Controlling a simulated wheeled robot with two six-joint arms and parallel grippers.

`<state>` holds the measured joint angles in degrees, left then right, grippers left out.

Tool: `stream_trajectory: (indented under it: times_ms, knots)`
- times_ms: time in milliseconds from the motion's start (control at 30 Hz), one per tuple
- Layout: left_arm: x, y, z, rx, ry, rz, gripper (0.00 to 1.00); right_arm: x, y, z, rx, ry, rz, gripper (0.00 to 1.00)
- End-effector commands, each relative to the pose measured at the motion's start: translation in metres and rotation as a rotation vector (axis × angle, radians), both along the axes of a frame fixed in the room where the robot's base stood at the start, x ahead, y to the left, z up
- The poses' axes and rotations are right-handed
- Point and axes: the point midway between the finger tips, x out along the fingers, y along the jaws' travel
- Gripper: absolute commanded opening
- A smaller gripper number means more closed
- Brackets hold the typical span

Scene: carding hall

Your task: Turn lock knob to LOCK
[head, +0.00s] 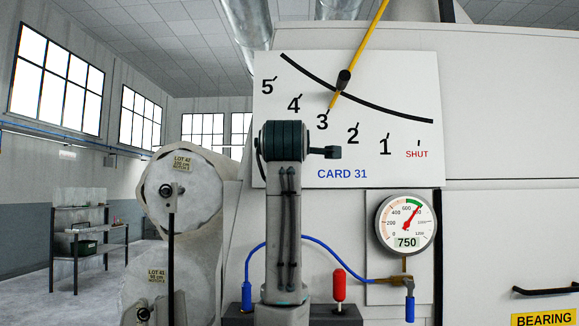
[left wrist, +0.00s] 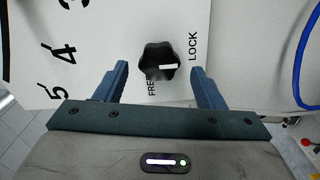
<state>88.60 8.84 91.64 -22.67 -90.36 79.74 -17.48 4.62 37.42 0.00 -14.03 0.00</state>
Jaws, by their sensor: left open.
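The lock knob (left wrist: 158,62) is black and lobed with a white bar on its face. It sits on a white panel between the word FREE (left wrist: 151,88) at lower left and the word LOCK (left wrist: 193,46) at upper right. The white bar lies on the knob's right side; I cannot tell exactly which mark it lines up with. My left gripper (left wrist: 157,84) is open, one blue finger on each side of the knob, with visible gaps. In the head view my left gripper (head: 328,152) is before the CARD 31 panel (head: 395,80), and the knob is hidden. My right gripper is not in view.
A yellow lever (head: 361,45) with a black knob (head: 343,79) crosses the scale near 3. A pressure gauge (head: 405,224) reading 750, a blue hose (head: 330,258) and a red handle (head: 339,287) are low right. Large rolls (head: 183,190) stand left.

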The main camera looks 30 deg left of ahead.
Motion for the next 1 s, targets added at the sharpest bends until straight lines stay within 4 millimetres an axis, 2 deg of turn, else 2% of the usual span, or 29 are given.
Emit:
stream_trajectory:
  times_ms: [33,200,400,1000]
  knots:
    - [-0.010,-0.007,-0.004,0.000,-0.005,-0.003,0.63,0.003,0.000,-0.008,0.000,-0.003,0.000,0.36]
    - [-0.035,-0.022,-0.002,0.001,-0.003,-0.002,0.63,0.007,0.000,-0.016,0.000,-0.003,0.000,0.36]
    - [-0.050,-0.031,-0.001,0.000,0.000,0.000,0.63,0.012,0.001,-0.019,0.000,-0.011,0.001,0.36]
    - [-0.049,-0.033,-0.004,0.004,0.006,-0.006,0.63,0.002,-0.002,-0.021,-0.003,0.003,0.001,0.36]
